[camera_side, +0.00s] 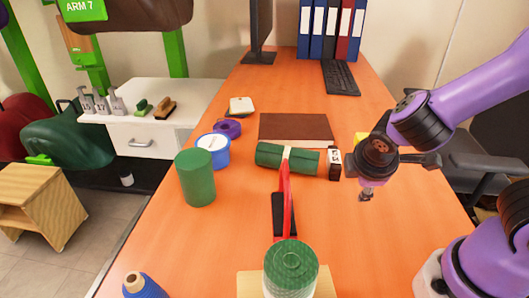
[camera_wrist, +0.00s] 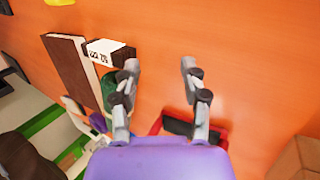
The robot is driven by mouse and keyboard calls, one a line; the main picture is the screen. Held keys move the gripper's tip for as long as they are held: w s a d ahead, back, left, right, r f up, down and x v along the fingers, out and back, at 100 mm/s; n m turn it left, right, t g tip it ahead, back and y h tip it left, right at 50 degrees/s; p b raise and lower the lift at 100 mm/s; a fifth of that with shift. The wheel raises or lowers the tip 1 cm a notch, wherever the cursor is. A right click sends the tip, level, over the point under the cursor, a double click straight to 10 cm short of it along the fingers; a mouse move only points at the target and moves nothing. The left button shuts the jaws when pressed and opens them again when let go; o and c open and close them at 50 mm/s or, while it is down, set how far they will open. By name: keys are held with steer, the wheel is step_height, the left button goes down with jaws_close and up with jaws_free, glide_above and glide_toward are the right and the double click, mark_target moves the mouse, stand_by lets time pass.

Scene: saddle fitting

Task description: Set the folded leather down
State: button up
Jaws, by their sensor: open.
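A flat dark brown slab with a pale front edge, which looks like the folded leather (camera_side: 297,127), lies on the orange desk behind the green roll. It also shows at the upper left of the wrist view (camera_wrist: 72,72). My gripper (camera_side: 366,194) is over the right side of the desk, to the right of the slab and nearer the side camera. In the wrist view its two fingers (camera_wrist: 160,66) are spread with only bare desk between the tips. They are apart from the slab.
A strapped green roll (camera_side: 270,156) lies beside a small labelled block (camera_side: 335,163). A red-handled tool (camera_side: 286,200), green cylinder (camera_side: 196,178), blue-and-white roll (camera_side: 214,150) and purple ring (camera_side: 228,128) stand nearby. The desk's right side (camera_side: 400,220) is mostly clear.

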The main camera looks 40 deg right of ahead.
mark_target(337, 167)
steer(key=f+n+h, duration=0.1)
steer(key=n, duration=0.1)
steer(key=n+t+h, duration=0.1)
steer(key=n, duration=0.2)
steer(key=w+d+f+n+h, duration=0.1)
steer(key=n, duration=0.1)
steer(key=shift+d+f+t+h, duration=0.1)
steer(key=shift+f+t+h, duration=0.2)
steer(key=n+t, duration=0.1)
steer(key=n, duration=0.1)
steer(key=w+n+t, duration=0.1)
steer(key=n, duration=0.1)
steer(key=n+t+h, duration=0.1)
steer(key=n, duration=0.1)
steer(key=shift+w+a+n, duration=0.3)
steer(key=shift+w+n, duration=0.05)
steer(key=shift+n, duration=0.05)
steer(key=n, duration=0.1)
steer(key=w+n+t, duration=0.1)
steer(key=n, duration=0.1)
steer(key=shift+a+t, duration=0.3)
steer(key=x, duration=0.4)
steer(key=shift+r, duration=0.1)
steer(key=shift+w+r+x, duration=0.1)
steer(key=shift+r+x, duration=0.05)
steer(key=shift+x, duration=1.35)
steer(key=shift+w+r+x, duration=0.1)
steer(key=shift+w+x, duration=0.05)
steer(key=shift+x, duration=1.4)
jaws_close()
